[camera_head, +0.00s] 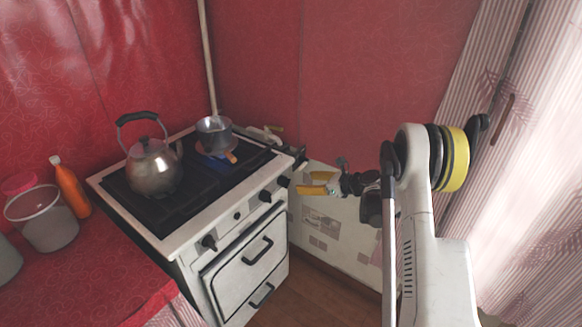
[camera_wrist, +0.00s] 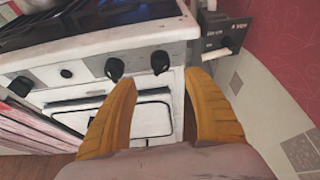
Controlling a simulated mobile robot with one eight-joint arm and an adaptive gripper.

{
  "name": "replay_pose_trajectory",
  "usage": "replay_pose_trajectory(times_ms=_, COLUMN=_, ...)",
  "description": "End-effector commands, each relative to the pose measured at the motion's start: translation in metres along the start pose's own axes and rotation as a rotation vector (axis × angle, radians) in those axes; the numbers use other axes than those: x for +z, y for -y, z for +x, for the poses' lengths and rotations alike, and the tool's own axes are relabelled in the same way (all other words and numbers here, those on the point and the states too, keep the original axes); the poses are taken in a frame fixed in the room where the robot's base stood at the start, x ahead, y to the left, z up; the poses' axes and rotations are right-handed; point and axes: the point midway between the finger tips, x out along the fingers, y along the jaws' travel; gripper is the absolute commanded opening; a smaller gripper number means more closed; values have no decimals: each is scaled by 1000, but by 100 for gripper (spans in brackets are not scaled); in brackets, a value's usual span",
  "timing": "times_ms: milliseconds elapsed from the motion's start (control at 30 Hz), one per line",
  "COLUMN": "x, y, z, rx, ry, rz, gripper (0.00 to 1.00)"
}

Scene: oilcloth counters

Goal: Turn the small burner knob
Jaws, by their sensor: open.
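The white stove (camera_head: 150,232) has a row of dark knobs along its front panel. A small round knob (camera_head: 237,215) sits between larger knobs; it also shows in the wrist view (camera_wrist: 66,73), left of the fingers. Two larger knobs are at the right end: the inner knob (camera_head: 265,195) and the end knob (camera_head: 283,181). In the wrist view the inner knob (camera_wrist: 114,68) is just beyond the left fingertip, and the end knob (camera_wrist: 160,62) lies between the finger lines. My gripper (camera_head: 310,183) is open and empty, with yellow-orange fingers, right of the stove front and apart from the knobs.
A kettle (camera_head: 153,168) and a small pot (camera_head: 214,131) stand on the stove top; blue shows below the pot. Oven handles (camera_head: 258,251) stick out below the knobs. A dark box (camera_wrist: 222,35) is beside the stove's right corner. A bucket (camera_head: 45,222) and orange bottle (camera_head: 71,188) stand left.

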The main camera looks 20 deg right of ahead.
Motion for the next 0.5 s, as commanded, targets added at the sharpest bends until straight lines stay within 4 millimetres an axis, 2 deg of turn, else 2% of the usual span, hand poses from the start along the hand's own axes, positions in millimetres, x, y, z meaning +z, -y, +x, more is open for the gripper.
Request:
replay_pose_trajectory(times_ms=33, x=12, y=-9, z=0, rx=8, ry=-18, rz=-49, gripper=59)
replay_pose_trajectory(times_ms=200, x=42, y=-26, z=-10, rx=17, ry=-80, rz=-217, gripper=59)
replay_pose_trajectory(times_ms=500, x=88, y=-65, z=-36, rx=50, ry=-183, rz=-516, gripper=59)
